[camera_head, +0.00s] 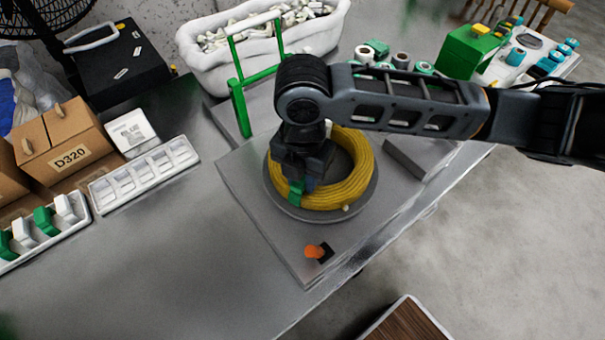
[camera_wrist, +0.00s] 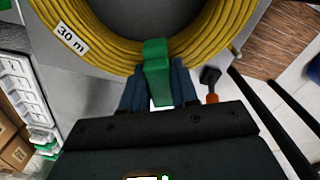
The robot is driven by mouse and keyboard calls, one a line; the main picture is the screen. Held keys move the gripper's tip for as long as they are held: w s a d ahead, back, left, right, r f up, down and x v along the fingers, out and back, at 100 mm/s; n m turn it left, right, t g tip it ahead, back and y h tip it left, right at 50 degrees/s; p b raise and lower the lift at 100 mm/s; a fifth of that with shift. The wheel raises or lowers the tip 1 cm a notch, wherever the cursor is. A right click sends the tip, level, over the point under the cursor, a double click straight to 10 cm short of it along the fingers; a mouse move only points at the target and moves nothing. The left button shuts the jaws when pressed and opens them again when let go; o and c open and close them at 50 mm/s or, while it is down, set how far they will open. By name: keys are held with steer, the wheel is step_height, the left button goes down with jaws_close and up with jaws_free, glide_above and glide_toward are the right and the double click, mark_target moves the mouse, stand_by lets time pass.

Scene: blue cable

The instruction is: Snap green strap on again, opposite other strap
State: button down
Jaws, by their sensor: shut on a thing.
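A coil of yellow cable (camera_head: 352,185) lies on a round grey turntable (camera_head: 310,214); it fills the top of the wrist view (camera_wrist: 105,52), with a "30 m" label. My gripper (camera_head: 297,180) is over the coil's near-left side, pointing down. Its two blue-grey fingers (camera_wrist: 157,86) are shut on a green strap (camera_wrist: 156,62). The strap's upper end overlaps the coil's edge in the wrist view; its lower part shows in the head view (camera_head: 296,191). I cannot tell whether it is snapped around the cable. A small white piece (camera_head: 328,127) shows at the coil's far side, partly hidden by my arm; I cannot tell whether it is a strap.
An orange knob (camera_head: 314,251) stands at the plate's near edge. A green frame (camera_head: 240,108) rises behind the coil. At left are a tray of green and white clips (camera_head: 47,235), a white slotted tray (camera_head: 103,194) and a D320 carton (camera_head: 65,146). The left-front tabletop is clear.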

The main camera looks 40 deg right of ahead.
steer(key=shift+f, duration=0.2)
steer(key=shift+r, duration=0.4)
steer(key=shift+r+p, duration=0.25)
steer(key=shift+p, duration=0.15)
steer(key=shift+r+p, duration=0.35)
steer(key=shift+r, duration=0.15)
stand_by(0.3)
steer(key=shift+f+b, duration=0.85)
steer(key=shift+f, duration=0.25)
stand_by(0.5)
steer(key=shift+r+p, duration=0.55)
steer(key=shift+r, duration=0.05)
steer(key=shift+f+b, duration=0.35)
steer(key=shift+f, duration=0.05)
stand_by(1.4)
steer(key=c, duration=0.6)
jaws_free()
